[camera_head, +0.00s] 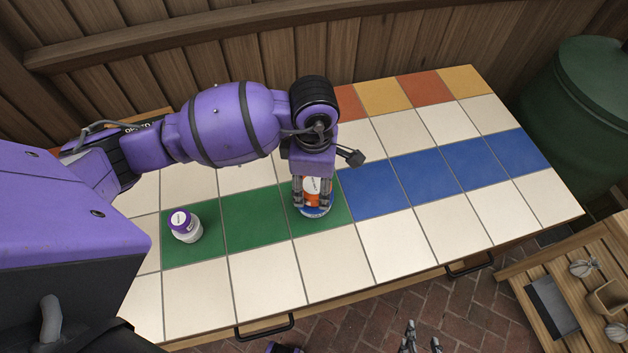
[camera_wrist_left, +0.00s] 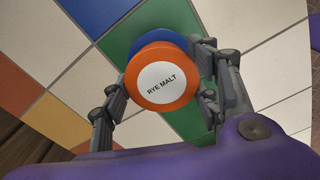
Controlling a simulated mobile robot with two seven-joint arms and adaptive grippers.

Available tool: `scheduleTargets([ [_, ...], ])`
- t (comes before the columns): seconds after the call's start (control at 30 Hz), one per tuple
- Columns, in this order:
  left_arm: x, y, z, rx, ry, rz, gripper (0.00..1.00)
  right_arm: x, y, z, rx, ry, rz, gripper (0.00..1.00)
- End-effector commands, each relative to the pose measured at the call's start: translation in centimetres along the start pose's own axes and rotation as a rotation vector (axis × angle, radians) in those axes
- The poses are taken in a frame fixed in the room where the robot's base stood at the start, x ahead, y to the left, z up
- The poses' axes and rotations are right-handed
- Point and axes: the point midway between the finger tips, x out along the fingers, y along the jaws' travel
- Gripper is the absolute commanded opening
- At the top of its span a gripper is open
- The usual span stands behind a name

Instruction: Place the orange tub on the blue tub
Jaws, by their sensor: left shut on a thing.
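My left gripper (camera_head: 313,207) is shut on the orange tub (camera_head: 311,185), with a finger on each side. In the left wrist view the tub's orange lid (camera_wrist_left: 187,85) carries a white label reading "RYE MALT". The blue tub (camera_head: 318,213) is directly below the orange one, mostly hidden by it and the fingers. Its blue edge (camera_wrist_left: 170,37) shows behind the orange lid in the left wrist view. I cannot tell whether the two tubs touch. My right gripper (camera_head: 422,340) is at the bottom edge of the head view, fingertips apart and empty.
A white tub with a purple lid (camera_head: 184,224) stands on a green tile to the left. The tiled table (camera_head: 455,222) is clear on the right. A wooden slatted bench (camera_head: 510,262) and a green barrel (camera_head: 580,105) stand beyond its right end.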

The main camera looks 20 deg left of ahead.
Motion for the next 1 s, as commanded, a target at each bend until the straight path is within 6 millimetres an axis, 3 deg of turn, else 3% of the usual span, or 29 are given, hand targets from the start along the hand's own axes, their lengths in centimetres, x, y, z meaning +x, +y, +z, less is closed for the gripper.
scheduleTargets([
  [0.23, 0.4, 0.0, 0.0, 0.000, 0.000, -0.001, 0.28, 0.1, 0.0, 0.3, -0.002, -0.003, 0.000, 0.40],
  [0.27, 0.4, 0.0, 0.0, -0.001, 0.000, 0.000, 0.59, 0.1, 0.0, 0.2, -0.002, -0.002, 0.000, 0.40],
  [0.4, 0.3, 0.0, 0.0, -0.001, 0.000, 0.000, 0.75, 0.1, 0.1, 0.1, -0.002, 0.000, 0.001, 0.40],
  [0.77, -0.1, 0.0, 0.0, -0.001, -0.001, 0.001, 0.75, 0.0, 0.1, -0.3, -0.002, 0.007, 0.001, 0.40],
  [1.0, -3.8, 0.2, 0.0, 0.001, -0.001, 0.006, 0.75, -0.1, 0.1, -0.5, -0.001, 0.008, 0.001, 0.40],
])
